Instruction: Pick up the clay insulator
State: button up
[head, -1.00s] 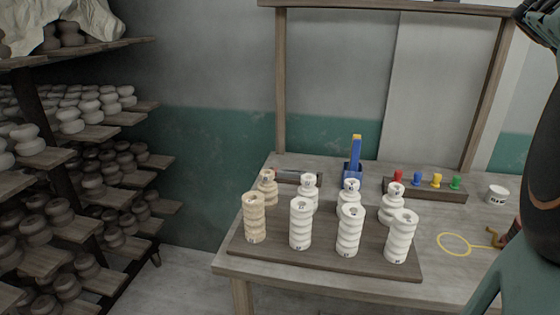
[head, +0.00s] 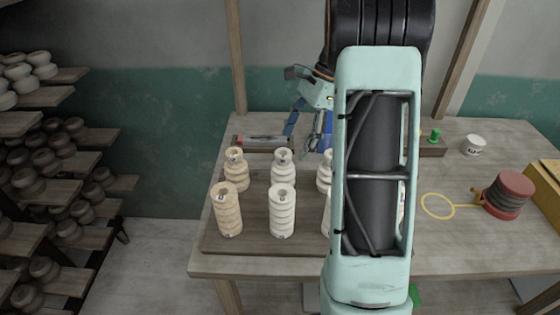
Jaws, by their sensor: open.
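Ribbed clay insulators stand upright in two rows on a dark board (head: 262,245). At the left of the front row are a tan one (head: 228,212) and a white one (head: 282,212). Behind them stand a shorter tan one (head: 236,172) and a shorter cream one (head: 282,172). Slivers of others, such as a back-row one (head: 324,172), show beside my arm, which hides the rest. My gripper (head: 303,118) is partly hidden behind my arm, above the back of the table and beyond the insulators. It is open and apart from the front insulators.
A wooden table (head: 460,235) carries the board. At the right are a white cup (head: 474,145), a yellow ring (head: 437,206) and a red-ended spool (head: 508,194). A green peg (head: 435,136) stands in a rack. Shelves of pottery (head: 60,185) stand at left.

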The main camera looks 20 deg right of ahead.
aim_at(290, 150)
jog(key=x, duration=0.5)
jog(key=shift+a+f, duration=0.15)
jog(key=shift+a, duration=0.2)
jog(key=shift+d+x, duration=0.15)
jog(key=shift+x, duration=1.25)
jog(key=shift+d+x, duration=0.2)
jog(key=shift+x, duration=1.15)
jog(key=shift+f, duration=0.15)
jog(key=shift+c, duration=0.4)
jog(key=c, duration=1.5)
jog(key=shift+c, duration=1.2)
jog(key=shift+r, duration=0.2)
